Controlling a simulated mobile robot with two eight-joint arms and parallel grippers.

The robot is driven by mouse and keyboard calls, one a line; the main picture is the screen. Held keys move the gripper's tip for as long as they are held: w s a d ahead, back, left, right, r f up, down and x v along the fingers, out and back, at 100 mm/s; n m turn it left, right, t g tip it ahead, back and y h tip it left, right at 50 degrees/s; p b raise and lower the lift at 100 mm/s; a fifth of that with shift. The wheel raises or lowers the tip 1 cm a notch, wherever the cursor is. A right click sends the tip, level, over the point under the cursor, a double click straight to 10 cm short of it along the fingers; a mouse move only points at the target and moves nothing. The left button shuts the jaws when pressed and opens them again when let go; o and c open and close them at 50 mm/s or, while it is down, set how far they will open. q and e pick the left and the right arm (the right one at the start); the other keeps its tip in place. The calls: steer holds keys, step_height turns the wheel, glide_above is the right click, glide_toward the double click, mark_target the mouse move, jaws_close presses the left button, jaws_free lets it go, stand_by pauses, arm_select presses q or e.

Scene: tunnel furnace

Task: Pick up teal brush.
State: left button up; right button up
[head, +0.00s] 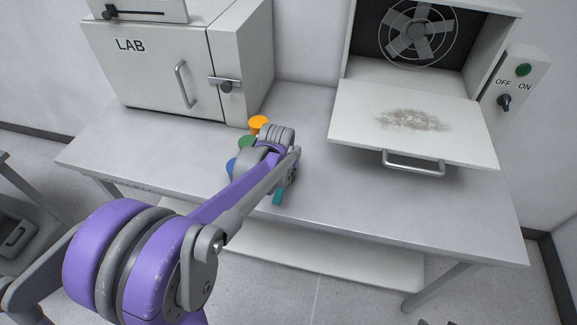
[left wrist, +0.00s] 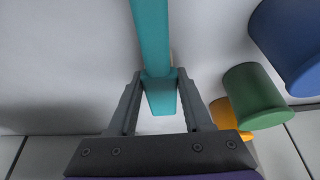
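The teal brush (head: 278,197) shows in the head view only as a small piece beside my left gripper (head: 286,178), at the front part of the table. The arm hides the rest of it. In the left wrist view the teal brush (left wrist: 152,35) runs up from between the fingers of my left gripper (left wrist: 160,78) to the top edge. Both fingertips meet the sides of the brush, one on each side. I cannot tell whether the brush is clear of the table. My right gripper is not in view.
Orange (head: 258,122), green (head: 247,142) and blue (head: 232,165) round pieces stand close left of the gripper. A LAB cabinet (head: 150,75) stands at back left. A furnace with its door (head: 360,115) lowered is at right. The front right of the table (head: 400,205) is clear.

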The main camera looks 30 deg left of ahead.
arm_select(q)
jaws_close()
steer(key=shift+r, duration=0.1)
step_height(320, 180, up, 10)
steer(key=shift+f+p, duration=0.1)
steer(key=shift+p, duration=0.3)
steer(key=shift+o, duration=0.2)
jaws_free()
steer(key=c, duration=0.5)
